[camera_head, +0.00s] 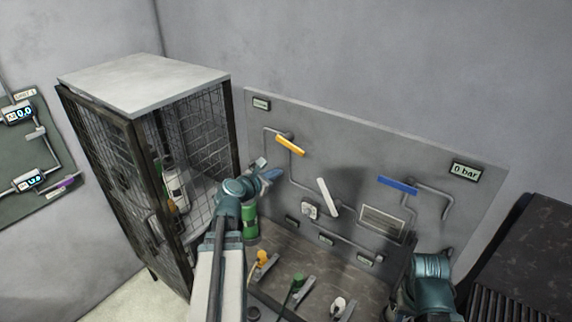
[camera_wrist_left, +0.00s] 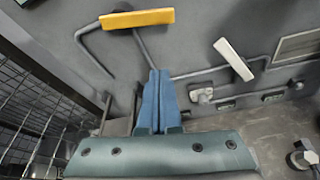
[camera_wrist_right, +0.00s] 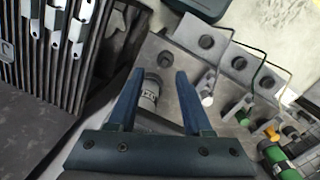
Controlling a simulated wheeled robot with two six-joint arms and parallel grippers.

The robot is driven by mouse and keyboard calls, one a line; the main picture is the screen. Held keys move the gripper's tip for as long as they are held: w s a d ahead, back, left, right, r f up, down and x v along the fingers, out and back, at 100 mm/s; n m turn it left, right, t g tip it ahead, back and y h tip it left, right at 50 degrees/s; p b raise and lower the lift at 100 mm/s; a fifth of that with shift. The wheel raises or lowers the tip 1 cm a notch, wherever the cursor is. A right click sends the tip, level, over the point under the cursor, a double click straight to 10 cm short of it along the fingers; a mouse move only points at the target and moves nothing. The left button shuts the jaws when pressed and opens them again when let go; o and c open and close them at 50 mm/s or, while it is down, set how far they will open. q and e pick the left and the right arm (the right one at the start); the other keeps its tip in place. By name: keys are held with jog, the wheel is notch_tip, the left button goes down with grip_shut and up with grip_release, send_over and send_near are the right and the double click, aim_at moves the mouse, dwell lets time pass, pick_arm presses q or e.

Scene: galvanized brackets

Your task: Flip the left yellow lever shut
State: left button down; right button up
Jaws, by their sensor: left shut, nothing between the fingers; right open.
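The left yellow lever (camera_head: 290,145) is a flat handle on a pipe at the upper left of the grey wall panel. It slopes down to the right in the head view. In the left wrist view the yellow lever (camera_wrist_left: 137,18) lies nearly level at the top. My left gripper (camera_head: 270,174) is shut and empty, below the lever and apart from it in the picture. Its blue fingers (camera_wrist_left: 158,74) point up at the panel, just under the lever. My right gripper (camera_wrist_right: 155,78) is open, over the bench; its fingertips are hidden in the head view.
A white lever (camera_head: 327,197) and a blue lever (camera_head: 398,186) are further right on the panel (camera_head: 345,135). A mesh cage (camera_head: 205,125) stands close left of my left arm. Small yellow, green and white toggles (camera_head: 338,306) stand on the bench below.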

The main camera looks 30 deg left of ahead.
aim_at(297, 153)
pick_arm(q)
jog(key=b+x, duration=0.3)
jog(key=x, duration=0.6)
jog(key=r+p, duration=0.2)
jog(key=d+r+p, duration=0.1)
jog(key=p, duration=0.1)
jog(key=shift+w+r, duration=0.1)
jog(key=shift+r, duration=0.3)
jog(key=shift+d+r+n+p, duration=0.2)
jog(key=shift+r+p, duration=0.3)
jog(key=shift+p, duration=0.05)
jog(key=shift+d+r+n+p, duration=0.2)
jog(key=shift+r+p, duration=0.25)
jog(key=shift+p, duration=0.1)
jog(key=shift+f, duration=0.1)
